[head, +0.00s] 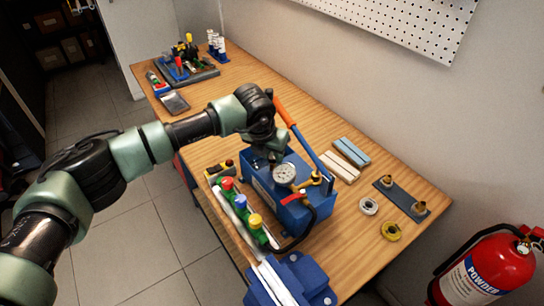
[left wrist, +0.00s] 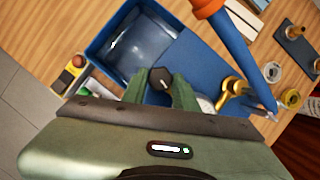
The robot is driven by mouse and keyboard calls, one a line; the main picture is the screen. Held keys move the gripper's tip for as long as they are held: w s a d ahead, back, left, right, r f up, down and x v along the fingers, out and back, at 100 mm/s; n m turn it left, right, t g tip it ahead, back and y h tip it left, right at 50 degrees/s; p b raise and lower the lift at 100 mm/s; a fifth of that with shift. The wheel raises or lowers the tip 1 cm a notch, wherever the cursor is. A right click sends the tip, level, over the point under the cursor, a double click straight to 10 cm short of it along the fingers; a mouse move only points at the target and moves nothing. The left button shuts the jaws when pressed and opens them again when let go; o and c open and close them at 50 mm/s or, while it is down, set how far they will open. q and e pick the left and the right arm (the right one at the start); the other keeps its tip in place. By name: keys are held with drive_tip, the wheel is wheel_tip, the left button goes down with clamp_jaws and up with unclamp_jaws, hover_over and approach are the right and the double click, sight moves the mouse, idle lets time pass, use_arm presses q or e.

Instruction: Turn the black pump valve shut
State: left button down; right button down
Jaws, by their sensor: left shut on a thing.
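The blue test pump (head: 262,187) stands on the wooden bench; its tank (left wrist: 100,38) is open at the top in the left wrist view. The black pump valve (left wrist: 160,78) is a small dark knob between my left fingertips in the left wrist view. My left gripper (left wrist: 160,88) is shut on it from above. In the head view my left gripper (head: 270,150) is over the pump, behind the gauge (head: 284,174), and hides the valve. The pump lever (head: 285,111) with its orange grip slopes up close beside my gripper. My right gripper is not in view.
A rack of red, blue and yellow-capped valves (head: 240,208) stands left of the pump, with a black hose beside it. Brass fittings (head: 390,231) and tape rolls lie to the right. Blue and pale bars (head: 351,151) lie behind.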

use_arm(q)
drive_tip(key=m+h+b, duration=0.1)
drive_tip(key=m+b, duration=0.2)
drive_tip(key=b, duration=0.1)
drive_tip(key=m+g+b, duration=0.1)
drive_tip(key=m+b, duration=0.1)
drive_tip(key=b, duration=0.2)
drive_tip(key=shift+w+a+f+m+h, duration=0.15)
drive_tip(key=shift+w+f+m+h, duration=0.05)
drive_tip(key=shift+m+h, duration=0.2)
drive_tip(key=shift+m+g+b, duration=0.3)
drive_tip(key=shift+m+b, duration=0.1)
drive_tip(key=shift+b, duration=0.05)
drive_tip(key=shift+r+m+g+b, duration=0.15)
drive_tip(key=shift+m+g+b, duration=0.3)
drive_tip(key=shift+m, duration=0.55)
drive_tip(key=shift+w+r+m+g+h+b, duration=0.15)
drive_tip(key=shift+m+g+h+b, duration=0.15)
drive_tip(key=shift+m, duration=0.6)
drive_tip(key=shift+m+g, duration=0.25)
drive_tip(key=shift+m, duration=0.55)
drive_tip(key=shift+w+m+g, duration=0.15)
drive_tip(key=shift+m+g, duration=0.45)
drive_tip(key=shift+m, duration=0.8)
drive_tip(key=c, duration=1.1)
unclamp_jaws()
drive_tip(key=shift+a, duration=0.1)
